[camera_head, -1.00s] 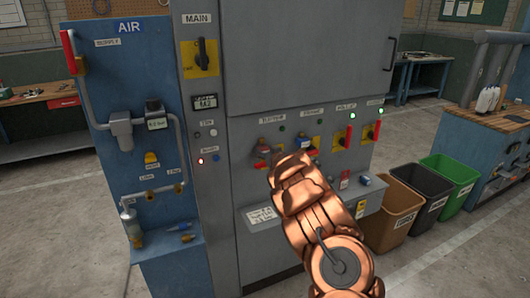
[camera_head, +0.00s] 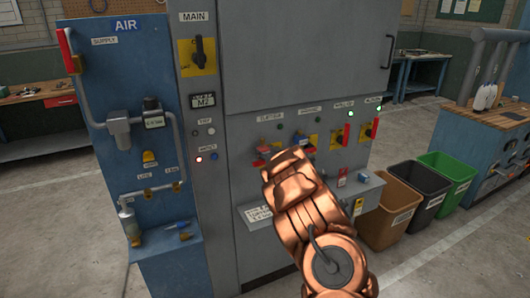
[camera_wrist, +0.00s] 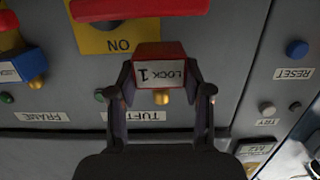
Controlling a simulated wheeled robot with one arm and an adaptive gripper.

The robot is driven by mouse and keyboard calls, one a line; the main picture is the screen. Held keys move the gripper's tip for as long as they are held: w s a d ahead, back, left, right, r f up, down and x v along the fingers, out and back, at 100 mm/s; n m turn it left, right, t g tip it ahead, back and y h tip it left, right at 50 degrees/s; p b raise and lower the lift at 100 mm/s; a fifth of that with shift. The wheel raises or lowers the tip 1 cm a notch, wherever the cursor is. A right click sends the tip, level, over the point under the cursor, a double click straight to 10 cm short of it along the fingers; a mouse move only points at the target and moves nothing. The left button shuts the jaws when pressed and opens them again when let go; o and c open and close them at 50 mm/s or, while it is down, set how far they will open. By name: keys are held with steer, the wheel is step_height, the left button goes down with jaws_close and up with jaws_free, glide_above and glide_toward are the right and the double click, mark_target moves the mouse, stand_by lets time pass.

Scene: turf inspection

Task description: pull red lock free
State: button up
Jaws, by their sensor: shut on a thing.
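The red lock (camera_wrist: 160,50), with a white "LOCK 1" label, sits between the two fingers of my gripper (camera_wrist: 161,73) in the wrist view. The fingers are shut on its sides. The label appears upside down there. A brass-coloured piece shows at the lock's edge by the TUFT label (camera_wrist: 148,116). Just beyond the lock are a red handle (camera_wrist: 140,8) and a yellow plate (camera_wrist: 120,40). I cannot tell whether the lock is still attached. In the head view my copper arm hides the gripper's fingers at the grey cabinet (camera_head: 300,60).
A blue lock (camera_wrist: 32,62) hangs beside it at the FRAME switch. A blue RESET button (camera_wrist: 297,49) is on the other side. In the head view, a shelf (camera_head: 372,187) juts from the cabinet, with bins (camera_head: 390,212) to its right. A blue air panel (camera_head: 98,80) stands left.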

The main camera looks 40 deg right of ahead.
steer(key=shift+s+a, duration=0.25)
steer(key=shift+s, duration=0.4)
steer(key=shift+s+a+r, duration=0.15)
steer(key=shift+s+a, duration=0.05)
steer(key=shift+s, duration=0.4)
steer(key=shift+f+v, duration=0.15)
steer(key=shift+v, duration=0.75)
steer(key=shift+f+v, duration=0.1)
steer(key=shift+v, duration=0.8)
steer(key=shift+f, duration=0.1)
